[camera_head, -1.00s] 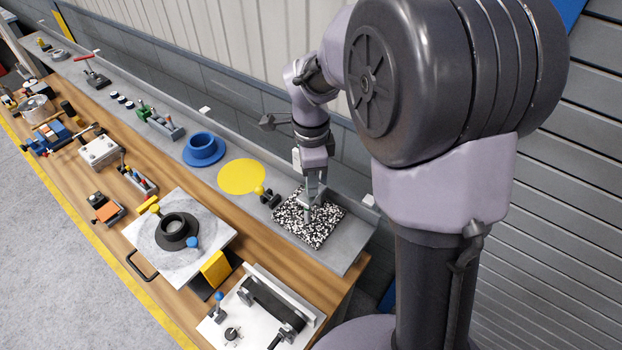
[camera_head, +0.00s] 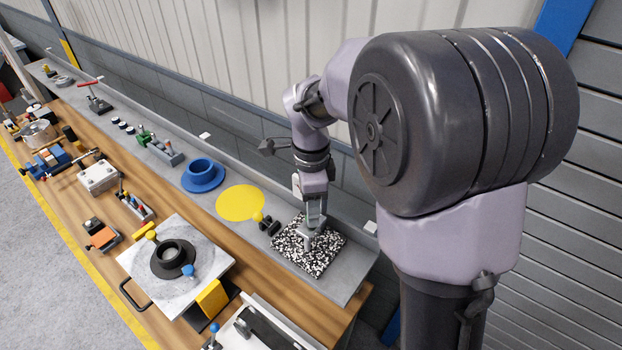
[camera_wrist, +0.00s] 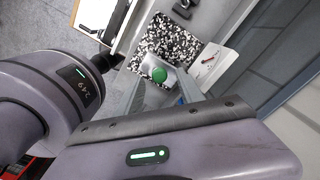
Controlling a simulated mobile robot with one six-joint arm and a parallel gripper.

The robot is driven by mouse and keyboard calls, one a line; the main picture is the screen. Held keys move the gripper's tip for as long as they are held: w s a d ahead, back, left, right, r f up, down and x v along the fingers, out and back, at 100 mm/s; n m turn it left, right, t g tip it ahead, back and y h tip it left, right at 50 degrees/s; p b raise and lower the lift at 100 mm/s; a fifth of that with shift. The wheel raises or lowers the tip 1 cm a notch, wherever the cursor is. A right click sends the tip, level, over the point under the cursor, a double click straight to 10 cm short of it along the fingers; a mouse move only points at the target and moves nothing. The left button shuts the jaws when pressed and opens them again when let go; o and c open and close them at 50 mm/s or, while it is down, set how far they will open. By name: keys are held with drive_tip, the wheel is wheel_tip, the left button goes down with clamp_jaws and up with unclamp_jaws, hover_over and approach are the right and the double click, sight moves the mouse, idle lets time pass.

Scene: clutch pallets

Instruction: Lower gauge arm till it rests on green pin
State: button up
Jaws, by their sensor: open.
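A round green knob (camera_wrist: 159,75), which may be the green pin, shows in the wrist view between my fingers. A pale grey piece (camera_wrist: 178,82) lies beside and below it; I cannot tell whether this is the gauge arm. My gripper (camera_wrist: 160,90) is open around the knob, and contact is not clear. In the head view my gripper (camera_head: 312,222) points down over the black-and-white speckled plate (camera_head: 292,262) and hides much of what stands there. A white plate with a red needle (camera_wrist: 209,62) sits at the speckled plate's edge in the wrist view.
A yellow disc (camera_head: 240,203) and a blue flanged ring (camera_head: 203,176) lie left of the speckled plate on the grey shelf. A black clamp (camera_head: 269,226) stands close by. A pale plate with a black ring (camera_head: 172,255) is nearer on the wooden bench. The wall rises behind.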

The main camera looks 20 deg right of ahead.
wheel_tip(320, 180, up, 16)
drive_tip(key=p, duration=0.1)
drive_tip(key=shift+f+p, duration=0.15)
drive_tip(key=shift+p, duration=0.25)
drive_tip(key=shift+c, duration=0.3)
drive_tip(key=shift+s+m+p, duration=0.1)
drive_tip(key=shift+m+p, duration=0.2)
drive_tip(key=shift+p, duration=0.2)
drive_tip(key=c, duration=0.3)
drive_tip(key=m+p, duration=0.2)
drive_tip(key=p, duration=0.1)
drive_tip(key=shift+s+d+r, duration=0.1)
drive_tip(key=shift+d+r, duration=0.05)
drive_tip(key=shift+r, duration=0.1)
drive_tip(key=c, duration=0.4)
drive_tip(key=m, duration=0.1)
drive_tip(key=m+p, duration=0.2)
drive_tip(key=shift+s+d+f, duration=0.1)
drive_tip(key=shift+d+f, duration=0.1)
drive_tip(key=shift+f, duration=0.05)
clamp_jaws()
wheel_tip(320, 180, down, 16)
drive_tip(key=m+p, duration=0.2)
drive_tip(key=m, duration=0.1)
drive_tip(key=shift+a+y+p, duration=0.15)
drive_tip(key=shift+y+p, duration=0.25)
